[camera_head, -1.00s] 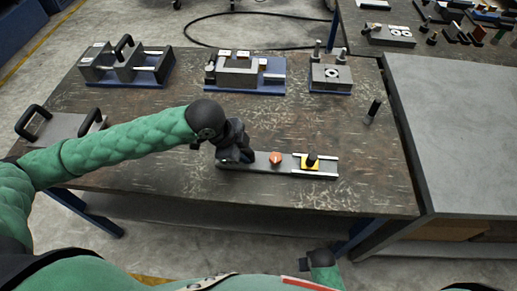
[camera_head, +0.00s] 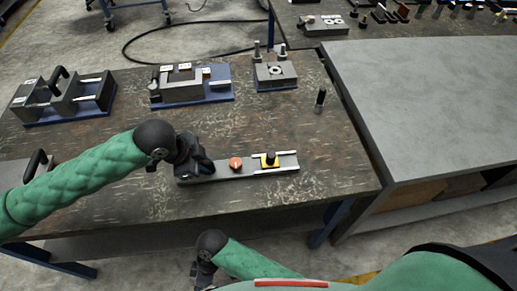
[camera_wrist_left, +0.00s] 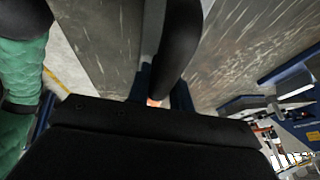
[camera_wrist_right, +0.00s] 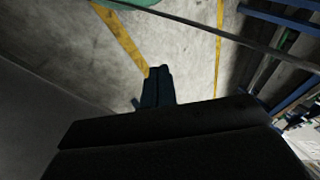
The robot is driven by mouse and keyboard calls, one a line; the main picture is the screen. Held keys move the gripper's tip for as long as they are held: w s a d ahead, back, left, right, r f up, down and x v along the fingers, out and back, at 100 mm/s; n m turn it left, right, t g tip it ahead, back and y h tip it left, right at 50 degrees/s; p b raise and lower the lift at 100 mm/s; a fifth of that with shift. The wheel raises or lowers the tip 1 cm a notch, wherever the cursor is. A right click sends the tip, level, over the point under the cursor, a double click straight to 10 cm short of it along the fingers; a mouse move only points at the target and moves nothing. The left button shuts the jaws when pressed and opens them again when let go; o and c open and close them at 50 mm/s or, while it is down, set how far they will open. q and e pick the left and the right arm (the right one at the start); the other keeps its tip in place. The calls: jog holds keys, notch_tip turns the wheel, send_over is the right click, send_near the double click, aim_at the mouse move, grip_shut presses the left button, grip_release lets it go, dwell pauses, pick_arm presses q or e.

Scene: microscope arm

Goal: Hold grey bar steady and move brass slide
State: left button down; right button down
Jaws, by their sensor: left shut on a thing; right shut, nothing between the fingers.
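The grey bar (camera_head: 218,171) lies on the dark worktable near its front edge. An orange knob (camera_head: 236,163) sits on the bar's middle. The brass slide (camera_head: 270,163), a yellow block with a black knob, sits between pale rails at the bar's right end. My left gripper (camera_head: 192,170) is shut on the bar's left end; in the left wrist view its fingers (camera_wrist_left: 165,98) hide most of the bar. My right gripper (camera_head: 203,274) is below and in front of the table edge, away from the bar. Its fingers (camera_wrist_right: 157,90) are shut and empty over the floor.
Fixtures on blue bases stand along the back: a handled one (camera_head: 64,98), a grey block one (camera_head: 190,85) and a small one (camera_head: 275,74). A black peg (camera_head: 320,101) stands at right. A grey bench (camera_head: 430,100) adjoins the table. The table right of the slide is clear.

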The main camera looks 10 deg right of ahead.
jog(key=s+d+r+n+g+h, duration=0.1)
jog(key=s+d+r+n+h, duration=0.15)
jog(key=s+n, duration=0.2)
jog(key=s+d+r+n+g+h, duration=0.1)
jog(key=s+r+n+g+h, duration=0.1)
jog(key=s+r+n, duration=0.3)
jog(key=w+d+r+m+t, duration=0.2)
jog(key=w+d+r+m, duration=0.1)
jog(key=w+r, duration=0.8)
jog(key=w+d+r+m+t+h, duration=0.1)
jog(key=w+d+r+m+t, duration=0.2)
jog(key=w+r, duration=0.8)
jog(key=w+d+r+m+t+h, duration=0.1)
jog(key=w+d+r+m+t, duration=0.1)
jog(key=w+d+r, duration=0.4)
jog(key=w+r+m, duration=0.1)
jog(key=w+r, duration=0.4)
jog(key=w, duration=0.5)
jog(key=shift+d+r, duration=0.15)
jog(key=shift+m, duration=0.25)
